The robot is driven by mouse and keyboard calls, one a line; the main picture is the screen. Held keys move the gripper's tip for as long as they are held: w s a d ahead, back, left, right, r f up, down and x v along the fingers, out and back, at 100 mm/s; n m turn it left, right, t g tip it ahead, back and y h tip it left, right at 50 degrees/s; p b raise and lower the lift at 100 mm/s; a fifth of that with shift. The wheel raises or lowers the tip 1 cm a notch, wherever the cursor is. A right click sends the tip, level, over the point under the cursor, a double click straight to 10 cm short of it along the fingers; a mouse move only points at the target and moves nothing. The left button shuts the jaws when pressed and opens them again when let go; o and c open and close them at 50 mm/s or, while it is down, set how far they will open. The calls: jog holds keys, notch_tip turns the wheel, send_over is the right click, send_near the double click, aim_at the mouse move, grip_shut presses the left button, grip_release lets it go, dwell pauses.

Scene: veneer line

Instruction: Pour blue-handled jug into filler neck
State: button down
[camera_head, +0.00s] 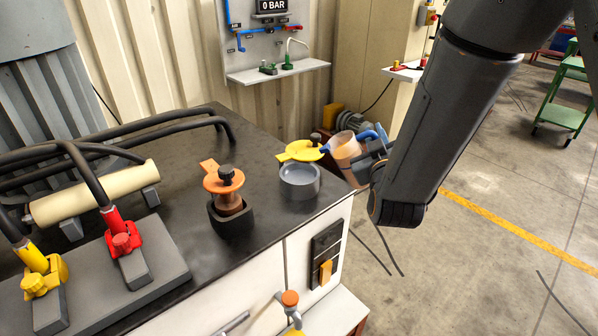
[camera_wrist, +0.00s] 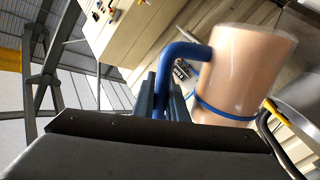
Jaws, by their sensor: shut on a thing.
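The blue-handled jug (camera_head: 344,153) is a clear vessel that looks full of tan liquid, with a blue band around it. My gripper (camera_head: 372,160) is shut on its blue handle and holds it in the air at the bench's right corner. In the wrist view the jug (camera_wrist: 245,65) stands right of my gripper (camera_wrist: 172,98), with the blue handle (camera_wrist: 186,50) running to the fingers. The grey filler neck (camera_head: 300,186) is an open round cup at the bench edge, just left of and below the jug. Its yellow lid (camera_head: 300,152) stands behind it.
An orange-capped fitting (camera_head: 224,190) stands in a black socket left of the neck. Red (camera_head: 122,240) and yellow (camera_head: 38,275) hose couplings and a cream cylinder (camera_head: 95,193) lie farther left. A wall shelf (camera_head: 280,72) is behind. Floor right of the bench is open.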

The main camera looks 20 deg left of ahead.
jog(key=shift+s+a+r+n+p, duration=0.25)
jog(key=shift+a+n+p, duration=0.25)
jog(key=shift+a+n, duration=0.15)
jog(key=shift+s+a+r+n+p, duration=0.1)
jog(key=shift+a+r+n+p, duration=0.1)
jog(key=shift+a+n+p, duration=0.35)
dwell(0.9)
jog(key=shift+a+n, duration=0.2)
jog(key=shift+n, duration=0.2)
jog(key=shift+s+a+n+p, duration=0.2)
jog(key=shift+a+n+p, duration=0.15)
jog(key=shift+n, duration=0.35)
dwell(0.4)
jog(key=shift+s+a+r+n+p, duration=0.2)
jog(key=shift+a+r+n+p, duration=0.4)
jog(key=shift+n+p, duration=0.1)
jog(key=shift+s+a+r+n+p, duration=0.15)
jog(key=shift+a+r+n+p, duration=0.4)
jog(key=shift+n+p, duration=0.15)
dwell(3.0)
